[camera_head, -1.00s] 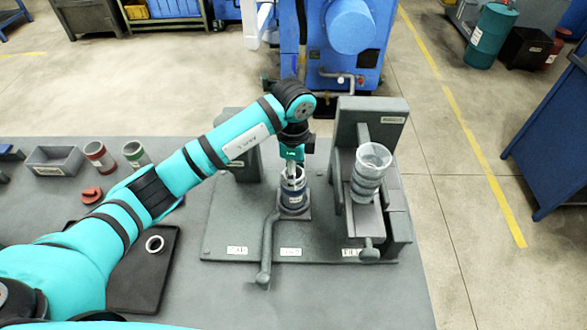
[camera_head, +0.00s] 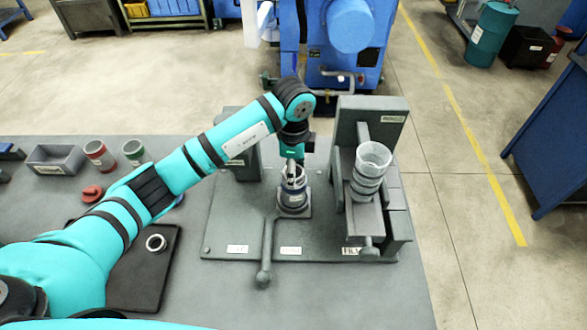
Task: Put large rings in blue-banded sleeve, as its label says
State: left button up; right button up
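The blue-banded sleeve (camera_head: 293,200) stands upright in a holder on the grey fixture. My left gripper (camera_head: 291,170) points down at its open top, with the fingertips at or inside the rim. I cannot tell whether the fingers are apart or hold a ring. A loose metal ring (camera_head: 155,243) lies on the black tray (camera_head: 135,290), left of the fixture. A clear cylinder (camera_head: 372,156) with stacked rings around or inside it stands on the right part of the fixture. My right gripper is not in view.
A red-banded sleeve (camera_head: 99,156), a green-banded sleeve (camera_head: 135,153), a grey bin (camera_head: 55,160) and a red object (camera_head: 92,193) are on the left of the table. A lever (camera_head: 266,245) extends toward the front of the fixture. The front right table surface is clear.

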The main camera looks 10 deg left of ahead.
pick_arm(q)
jog(key=shift+f, duration=0.1)
dwell(0.8)
jog(key=o, duration=1.8)
jog(key=shift+o, duration=0.2)
notch_tip(320, 180, up, 7)
jog(key=p, duration=0.5)
